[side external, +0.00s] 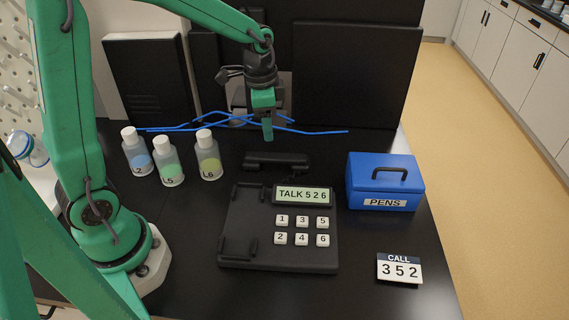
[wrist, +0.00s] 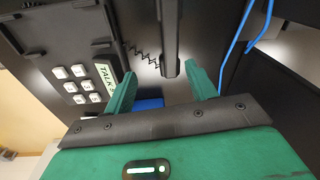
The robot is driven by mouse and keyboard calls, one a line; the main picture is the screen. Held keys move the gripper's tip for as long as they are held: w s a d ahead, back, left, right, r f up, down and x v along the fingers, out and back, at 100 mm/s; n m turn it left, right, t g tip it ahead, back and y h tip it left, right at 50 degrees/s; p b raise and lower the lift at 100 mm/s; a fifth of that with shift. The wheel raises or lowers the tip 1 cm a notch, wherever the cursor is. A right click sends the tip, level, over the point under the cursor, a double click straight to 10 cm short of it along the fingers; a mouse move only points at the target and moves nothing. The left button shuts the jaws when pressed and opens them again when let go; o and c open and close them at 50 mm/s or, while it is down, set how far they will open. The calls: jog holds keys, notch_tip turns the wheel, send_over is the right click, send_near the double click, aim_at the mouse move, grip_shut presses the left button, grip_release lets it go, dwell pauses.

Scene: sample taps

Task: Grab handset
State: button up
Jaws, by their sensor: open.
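The black handset (side external: 277,158) lies off its cradle, behind the telephone base (side external: 240,255), with a coiled cord at its right end. My gripper (side external: 267,134) points down just above and behind the handset, apart from it in the side view. In the wrist view the handset (wrist: 170,35) runs lengthwise, its near end between the two green fingertips of my gripper (wrist: 160,72). The fingers are spread, with nothing held. The base's display (side external: 303,195) reads TALK 5 2 6, and its cradle at the left is empty.
Three capped bottles (side external: 168,160) stand left of the handset. Blue cables (side external: 315,131) lie behind it. A blue PENS box (side external: 385,185) stands at right, with a CALL 3 5 2 card (side external: 400,269) in front. Dark panels (side external: 355,75) rise at the back.

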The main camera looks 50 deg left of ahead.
jog(key=m+g, duration=0.1)
jog(key=m, duration=0.1)
send_over(276, 155)
jog(key=f, duration=0.6)
jog(key=shift+s+d, duration=0.2)
jog(key=shift+d, duration=0.05)
jog(key=shift+f, duration=1.3)
jog(key=shift+f, duration=0.1)
jog(key=shift+w+a+f, duration=0.1)
jog(key=shift+f, duration=1.15)
jog(key=shift+a+f, duration=0.1)
jog(key=shift+f, duration=1.15)
grip_shut()
